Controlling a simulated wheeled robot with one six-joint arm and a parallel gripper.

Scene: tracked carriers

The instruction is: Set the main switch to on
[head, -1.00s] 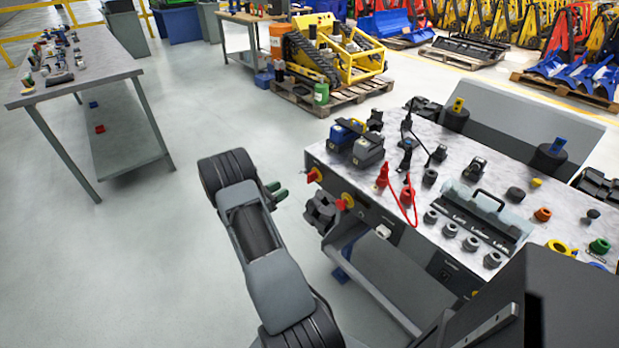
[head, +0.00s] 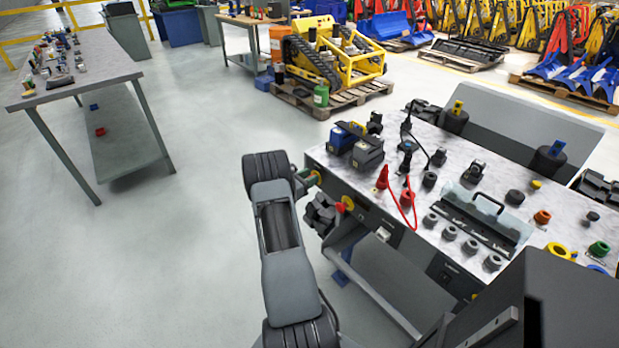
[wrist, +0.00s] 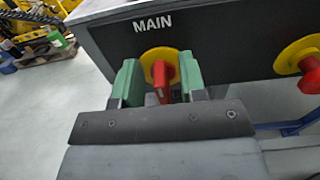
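The main switch is a red handle (wrist: 163,78) on a round yellow plate (wrist: 150,57), under the word MAIN on the dark front panel (wrist: 215,40). In the wrist view the handle stands roughly upright, tilted slightly. My gripper (wrist: 161,82) has its green fingers on either side of the handle, with a visible gap on both sides. It is open, and the handle's lower end comes close to the dark gripper body. In the head view my gripper (head: 308,181) is at the bench's left front corner, and the switch is mostly hidden there.
Another red knob on a yellow plate (wrist: 312,72) sits to the right on the same panel. The bench top (head: 330,160) carries battery packs, a red cable and several knobs. A dark block-like part (head: 320,214) is beside my wrist.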

